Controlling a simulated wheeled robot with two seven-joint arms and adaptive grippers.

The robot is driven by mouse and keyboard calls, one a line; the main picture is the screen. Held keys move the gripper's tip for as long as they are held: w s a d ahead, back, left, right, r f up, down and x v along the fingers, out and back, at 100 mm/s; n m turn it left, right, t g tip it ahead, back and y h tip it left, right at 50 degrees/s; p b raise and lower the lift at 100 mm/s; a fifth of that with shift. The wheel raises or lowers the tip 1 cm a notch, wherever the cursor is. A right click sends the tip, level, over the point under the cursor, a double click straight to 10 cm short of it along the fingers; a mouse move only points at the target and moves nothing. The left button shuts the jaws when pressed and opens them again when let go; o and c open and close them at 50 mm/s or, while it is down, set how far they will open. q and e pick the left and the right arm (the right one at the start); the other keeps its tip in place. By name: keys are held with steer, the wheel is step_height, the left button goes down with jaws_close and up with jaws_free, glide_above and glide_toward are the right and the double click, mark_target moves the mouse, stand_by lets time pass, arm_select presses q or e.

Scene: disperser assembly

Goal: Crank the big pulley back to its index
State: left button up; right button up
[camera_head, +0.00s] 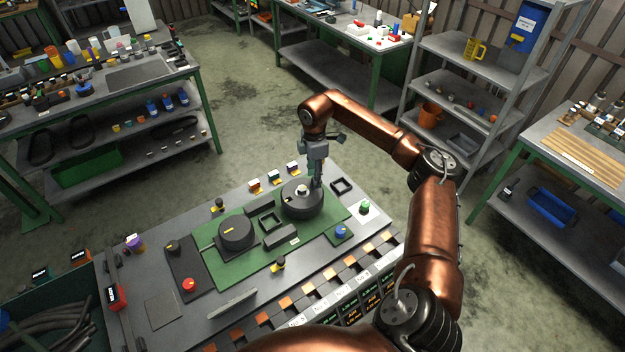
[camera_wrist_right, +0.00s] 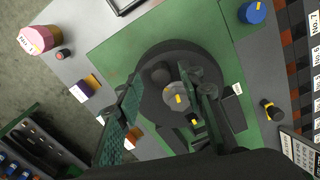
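The big pulley (camera_head: 300,206) is a dark round disc with a pale hub, on the green mat at the far right part of the bench. In the right wrist view its disc (camera_wrist_right: 160,110) fills the middle. The grey hub (camera_wrist_right: 174,92) carries a yellow mark, and a second small yellow mark shows just below it. A dark round knob (camera_wrist_right: 160,72) stands on the disc beside the hub. My right gripper (camera_head: 316,184) is low over the pulley's far right side. Its fingers (camera_wrist_right: 168,90) are apart, and I see nothing clamped between them. My left gripper is out of view.
A second dark round pulley (camera_head: 237,234) with a yellow line sits left on the green mat (camera_head: 205,244). Dark blocks (camera_head: 281,236) lie between them. A blue knob (camera_head: 340,230), a red button (camera_head: 189,285) and a green-topped part (camera_head: 364,207) stand around the mat.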

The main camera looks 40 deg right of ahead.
step_height(320, 180, up, 10)
stand_by(0.3)
stand_by(0.5)
